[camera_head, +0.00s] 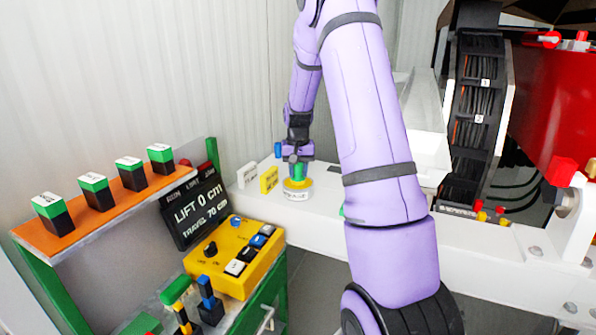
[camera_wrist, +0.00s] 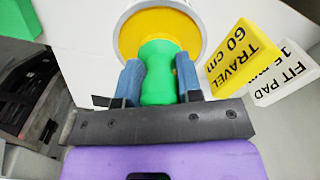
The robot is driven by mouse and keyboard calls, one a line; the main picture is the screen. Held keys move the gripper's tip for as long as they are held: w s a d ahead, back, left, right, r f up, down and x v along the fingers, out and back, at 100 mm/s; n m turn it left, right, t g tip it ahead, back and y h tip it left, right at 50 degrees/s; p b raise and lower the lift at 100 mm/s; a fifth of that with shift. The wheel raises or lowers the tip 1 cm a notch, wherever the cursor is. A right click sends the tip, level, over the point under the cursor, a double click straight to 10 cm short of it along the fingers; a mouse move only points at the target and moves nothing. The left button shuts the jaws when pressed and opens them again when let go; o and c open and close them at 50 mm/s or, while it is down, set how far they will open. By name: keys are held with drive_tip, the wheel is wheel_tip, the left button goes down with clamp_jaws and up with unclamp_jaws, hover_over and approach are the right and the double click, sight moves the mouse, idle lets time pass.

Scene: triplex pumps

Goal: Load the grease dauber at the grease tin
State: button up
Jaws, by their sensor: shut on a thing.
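My gripper (camera_wrist: 158,80) is shut on a green grease dauber (camera_wrist: 158,78), with one blue finger on each side of it. The dauber also shows in the head view (camera_head: 299,170). The grease tin (camera_wrist: 127,32) is round and pale with yellow grease inside, and it shows in the head view (camera_head: 296,194) on the white ledge. The dauber's far end is over the tin's yellow opening. I cannot tell how deep it reaches, because the dauber hides its own tip.
A yellow control box (camera_head: 235,257), a black display (camera_head: 196,208) and an orange shelf (camera_head: 100,210) stand at left. The ledge (camera_head: 325,215) is mostly clear.

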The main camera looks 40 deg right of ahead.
drive_tip(key=shift+r, duration=3.45)
